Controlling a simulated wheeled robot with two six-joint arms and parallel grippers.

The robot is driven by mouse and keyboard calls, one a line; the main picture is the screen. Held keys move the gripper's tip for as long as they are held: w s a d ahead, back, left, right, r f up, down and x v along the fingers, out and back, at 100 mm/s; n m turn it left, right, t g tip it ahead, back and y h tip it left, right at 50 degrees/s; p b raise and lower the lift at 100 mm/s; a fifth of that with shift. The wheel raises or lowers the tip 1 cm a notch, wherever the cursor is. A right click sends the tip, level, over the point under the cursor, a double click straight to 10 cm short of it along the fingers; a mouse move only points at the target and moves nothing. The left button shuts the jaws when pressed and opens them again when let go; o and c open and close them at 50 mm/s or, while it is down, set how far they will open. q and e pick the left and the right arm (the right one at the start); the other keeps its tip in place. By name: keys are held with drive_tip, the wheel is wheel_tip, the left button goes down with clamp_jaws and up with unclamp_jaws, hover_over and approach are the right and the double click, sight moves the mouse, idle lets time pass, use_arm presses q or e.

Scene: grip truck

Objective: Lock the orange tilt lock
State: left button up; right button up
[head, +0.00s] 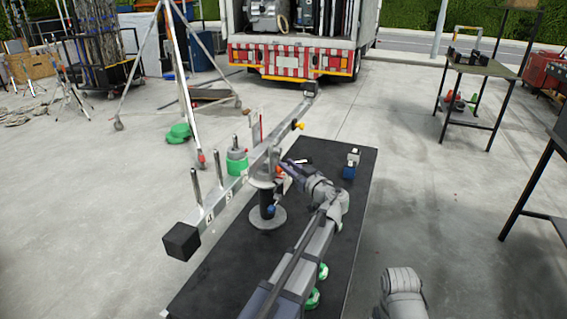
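A long grey beam (235,184) with a black block at its near end rests on a black post with a round base (268,215). A small orange part (278,171), likely the tilt lock, shows at the pivot beside the beam and is mostly hidden. My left gripper (285,164) reaches the pivot from the right, its tips close to the orange part. I cannot tell whether they touch it or whether the fingers are open or shut. Of my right arm only a grey link shows at the bottom right; its gripper is out of view.
A yellow knob (298,126) sticks out of the beam farther along. A green weight (237,161) sits on the beam's peg. The black mat (350,215) is mostly clear on the right. A truck (300,40) stands behind.

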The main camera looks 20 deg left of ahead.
use_arm(q)
drive_tip(key=x, duration=0.3)
drive_tip(key=shift+a, duration=0.1)
clamp_jaws()
idle(1.4)
